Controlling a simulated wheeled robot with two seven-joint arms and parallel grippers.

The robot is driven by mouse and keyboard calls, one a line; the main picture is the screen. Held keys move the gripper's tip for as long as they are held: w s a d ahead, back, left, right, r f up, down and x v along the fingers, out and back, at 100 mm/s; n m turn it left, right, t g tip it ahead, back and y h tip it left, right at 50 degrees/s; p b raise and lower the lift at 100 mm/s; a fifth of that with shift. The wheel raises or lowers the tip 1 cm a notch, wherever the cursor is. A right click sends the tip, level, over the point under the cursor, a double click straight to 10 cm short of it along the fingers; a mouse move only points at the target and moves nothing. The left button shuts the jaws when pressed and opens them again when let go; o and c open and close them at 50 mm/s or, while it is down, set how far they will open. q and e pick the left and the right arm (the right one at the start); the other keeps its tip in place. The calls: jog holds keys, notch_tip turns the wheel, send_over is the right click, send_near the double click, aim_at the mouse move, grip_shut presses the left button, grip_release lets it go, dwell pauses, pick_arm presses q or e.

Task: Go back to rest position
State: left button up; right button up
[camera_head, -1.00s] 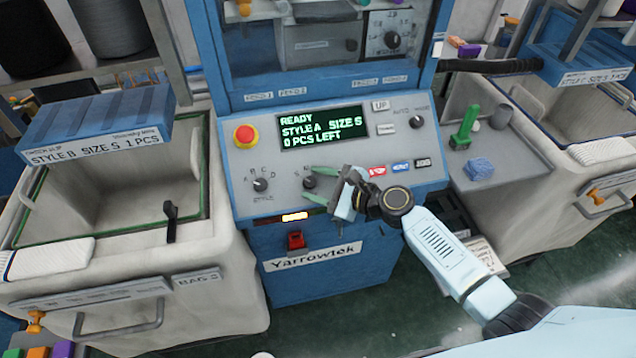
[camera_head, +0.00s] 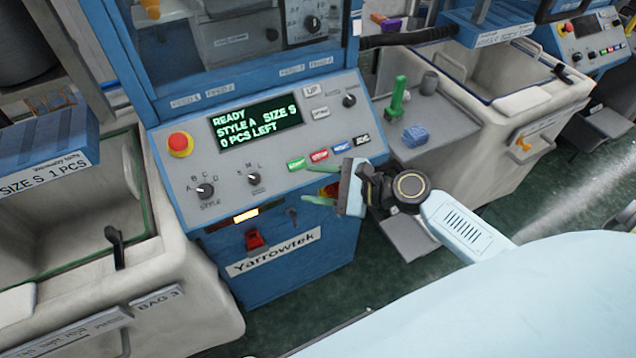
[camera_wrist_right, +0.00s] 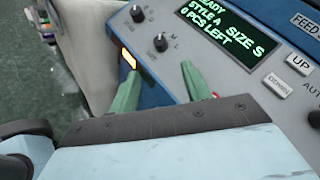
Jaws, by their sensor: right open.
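My right gripper (camera_head: 312,182) is open and empty in front of the lower right of the machine's control panel (camera_head: 330,106). Its two green fingers also show apart in the right wrist view (camera_wrist_right: 160,85), with nothing between them. The panel's screen (camera_head: 254,122) reads READY, STYLE A, SIZE S, 0 PCS LEFT. The style knob (camera_head: 205,190) and size knob (camera_head: 253,178) are left of the gripper, clear of it in the head view. The gripper hides part of the panel's lower edge. My left gripper is not in view.
A red stop button (camera_head: 180,145) is on the panel's left. A red switch (camera_head: 255,239) sits below the lit orange lamp (camera_head: 245,215). Pale bins stand left (camera_head: 190,300) and right (camera_head: 490,130). A grey shelf (camera_head: 440,125) holds a green tool (camera_head: 398,97) and blue block (camera_head: 415,135). Green floor shows in front.

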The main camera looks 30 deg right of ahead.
dwell(0.5)
jog(key=s+d+f+n+g+h+b, duration=0.1)
jog(key=s+d+f+n+g+h, duration=0.3)
jog(key=f, duration=0.7)
jog(key=s+f+n+t+h+b, duration=0.15)
jog(key=s+f, duration=0.35)
jog(key=f, duration=0.7)
jog(key=s+d+f+n+g+h+b, duration=0.1)
jog(key=s+d+f+n+g+h, duration=0.25)
jog(key=f, duration=0.75)
jog(key=s+a+f+n+g+h+b, duration=0.1)
jog(key=s+a+f+n+g, duration=0.1)
jog(key=s+f+n, duration=0.5)
jog(key=s+a+f+n+g+b, duration=0.1)
jog(key=s+f+n, duration=0.6)
jog(key=s, duration=1.3)
jog(key=shift+s+a+f+g+h, duration=0.3)
jog(key=shift+a+f+g+h, duration=0.15)
jog(key=shift+f, duration=0.1)
